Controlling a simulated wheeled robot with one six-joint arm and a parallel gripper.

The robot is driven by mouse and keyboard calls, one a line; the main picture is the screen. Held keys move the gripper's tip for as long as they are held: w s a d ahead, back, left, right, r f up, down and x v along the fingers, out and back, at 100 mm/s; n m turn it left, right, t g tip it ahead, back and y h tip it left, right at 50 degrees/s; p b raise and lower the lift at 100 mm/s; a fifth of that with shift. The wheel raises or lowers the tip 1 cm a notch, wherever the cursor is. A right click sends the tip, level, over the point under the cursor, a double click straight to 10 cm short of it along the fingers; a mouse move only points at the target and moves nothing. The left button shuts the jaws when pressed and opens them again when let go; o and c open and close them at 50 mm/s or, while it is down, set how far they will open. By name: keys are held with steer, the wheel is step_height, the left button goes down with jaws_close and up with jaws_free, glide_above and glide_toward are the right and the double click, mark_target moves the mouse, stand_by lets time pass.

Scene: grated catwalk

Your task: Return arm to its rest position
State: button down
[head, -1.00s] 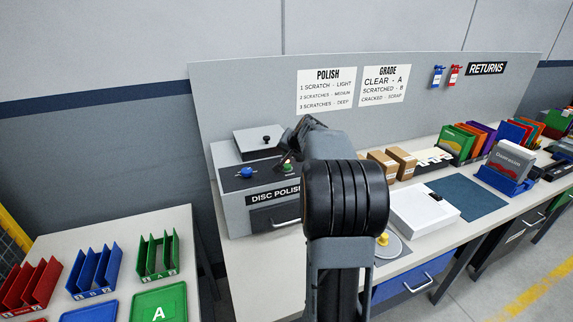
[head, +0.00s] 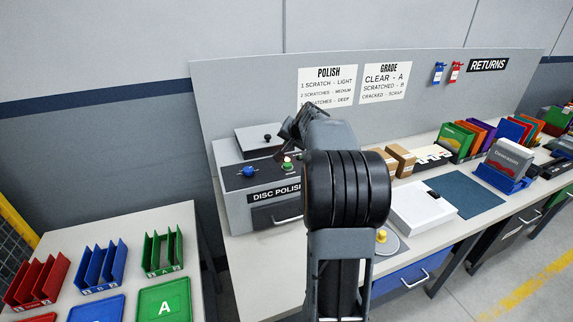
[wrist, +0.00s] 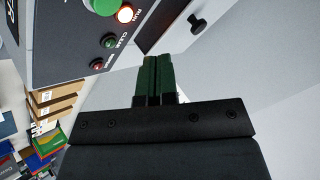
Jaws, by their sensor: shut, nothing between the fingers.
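My gripper (head: 284,147) is above the front panel of the grey disc polisher (head: 238,208), near its green button (head: 287,167). In the wrist view its two dark green fingers (wrist: 156,62) are together with nothing between them. The fingers look clear of the panel (wrist: 75,45). My raised arm covers the middle of the bench in the head view.
The polisher has a blue knob (head: 249,172) and a lit orange lamp (wrist: 125,13). Right of my arm are small brown boxes (head: 401,160), a white case (head: 422,207) and a dark blue mat (head: 466,194). Coloured racks (head: 98,268) stand on the left table.

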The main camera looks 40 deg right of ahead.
mark_target(283, 178)
steer(key=shift+n+g+y, duration=0.3)
steer(key=shift+n+g, duration=0.1)
steer(key=shift+g, duration=0.5)
steer(key=s+f, duration=0.1)
steer(key=s+a+f, duration=0.1)
steer(key=f, duration=0.1)
steer(key=s+f, duration=0.1)
steer(key=shift+s+a+f, duration=0.1)
steer(key=shift+a+f, duration=0.25)
steer(key=shift+a, duration=0.05)
steer(key=shift+n+g, duration=0.5)
steer(key=shift+g, duration=0.1)
steer(key=s+a, duration=0.1)
steer(key=a+f, duration=0.1)
steer(key=s+a, duration=0.1)
steer(key=shift+s+f, duration=0.25)
steer(key=shift+s, duration=0.1)
steer(key=s+a+n+g, duration=0.1)
steer(key=s+a+n, duration=0.8)
steer(key=s+a, duration=1)
steer(key=shift+s+a+f+g+y, duration=0.15)
steer(key=shift+a+f+g+y, duration=0.25)
steer(key=shift+a, duration=1.4)
steer(key=shift+r, duration=0.1)
stand_by(1.2)
